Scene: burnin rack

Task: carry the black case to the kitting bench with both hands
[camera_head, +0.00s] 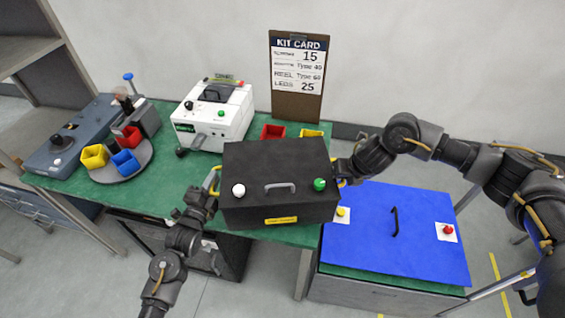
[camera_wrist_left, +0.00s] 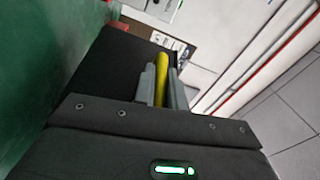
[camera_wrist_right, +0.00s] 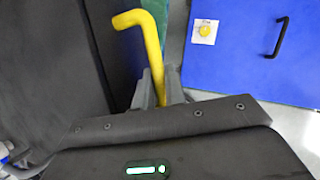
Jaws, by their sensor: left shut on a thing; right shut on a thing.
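The black case (camera_head: 275,172) is in the middle of the head view, over the right part of the green kitting bench (camera_head: 170,178). It has a grey top handle, a white knob, a green knob and a yellow label. My left gripper (camera_head: 211,190) is shut on the yellow handle at the case's left side; this handle (camera_wrist_left: 161,75) shows between the fingers in the left wrist view. My right gripper (camera_head: 340,172) is shut on the yellow handle (camera_wrist_right: 150,45) at the right side. I cannot tell whether the case touches the bench top.
Behind the case are a white machine (camera_head: 213,113), a red bin (camera_head: 272,132) and a kit card board (camera_head: 298,75). A turntable (camera_head: 120,165) with small bins and a blue-grey device (camera_head: 72,140) stand left. A blue-topped cabinet (camera_head: 390,235) stands right. Bare green bench lies left of the case.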

